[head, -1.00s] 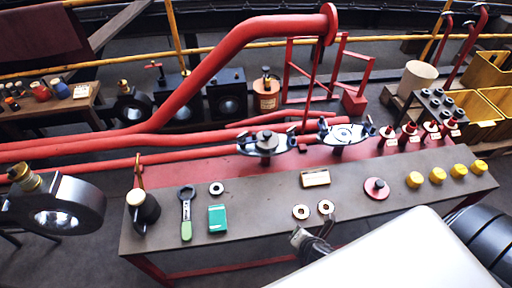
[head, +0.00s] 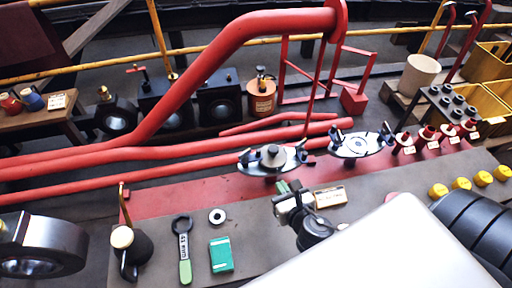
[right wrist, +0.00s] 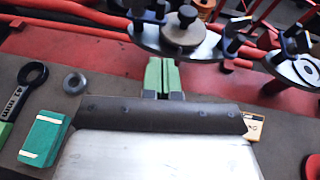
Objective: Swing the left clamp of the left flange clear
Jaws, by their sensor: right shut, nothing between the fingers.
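The left flange (head: 272,158) is a dark oval plate with a round grey knob in its middle, at the far edge of the bench by the red pipes. Its left clamp (head: 245,157) is a small dark fitting at the plate's left end; in the right wrist view the clamp (right wrist: 147,11) stands at the top. My right gripper (head: 282,187) is in front of the flange, apart from it. Its green fingers (right wrist: 162,76) are together and empty, below the clamp in the right wrist view. My left gripper is not in view.
The right flange (head: 358,143) stands beside the left one. A green-handled ring spanner (head: 184,250), a washer (head: 217,216), a green box (head: 221,254) and a labelled block (head: 330,197) lie on the bench. A red pipe (head: 215,60) rises behind.

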